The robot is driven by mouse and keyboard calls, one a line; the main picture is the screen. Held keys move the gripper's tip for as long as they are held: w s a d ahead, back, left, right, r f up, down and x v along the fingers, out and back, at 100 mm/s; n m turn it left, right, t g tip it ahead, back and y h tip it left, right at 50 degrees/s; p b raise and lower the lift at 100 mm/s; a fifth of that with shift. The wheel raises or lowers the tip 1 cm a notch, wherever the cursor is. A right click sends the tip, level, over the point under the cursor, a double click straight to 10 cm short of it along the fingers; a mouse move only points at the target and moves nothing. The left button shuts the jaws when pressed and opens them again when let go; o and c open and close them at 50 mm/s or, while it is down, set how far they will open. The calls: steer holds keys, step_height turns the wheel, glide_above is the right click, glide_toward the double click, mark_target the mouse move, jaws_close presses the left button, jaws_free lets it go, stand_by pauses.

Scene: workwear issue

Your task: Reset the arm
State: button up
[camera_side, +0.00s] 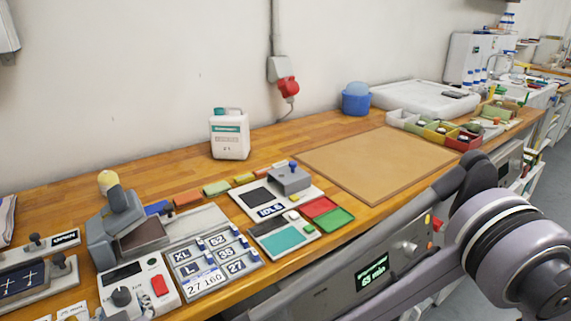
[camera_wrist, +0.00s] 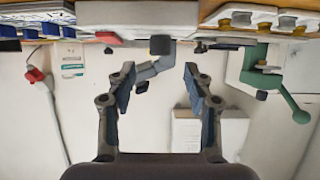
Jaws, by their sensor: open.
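My gripper (camera_wrist: 160,85) shows in the wrist view with its two fingers apart and nothing between them. The wrist picture is upside down, with the bench along the top and the pale wall below. Behind the fingers is a grey press-like device (camera_wrist: 158,66), apart from them as far as I can tell. In the side view my arm comes in at the lower right, over the bench's front edge; the gripper's fingers cannot be made out there.
The wooden bench (camera_side: 185,172) carries a tan mat (camera_side: 375,162), a white bottle (camera_side: 230,137), a blue tub (camera_side: 356,101), a size-label board (camera_side: 208,264) and a grey press (camera_side: 113,225). A green lever device (camera_wrist: 268,72) shows in the wrist view. The mat is clear.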

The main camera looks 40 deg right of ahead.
steer(key=w+d+r+g+h, duration=0.1)
steer(key=w+d+r+g, duration=0.15)
steer(key=d, duration=1.15)
steer(key=w+d+r+g+h, duration=0.15)
steer(key=d+r, duration=0.25)
steer(key=d, duration=1)
steer(key=s+d+f+g+y, duration=0.2)
steer(key=s+d+f, duration=0.2)
steer(key=s+d, duration=1.5)
steer(key=shift+d, duration=0.9)
steer(key=shift+y, duration=0.25)
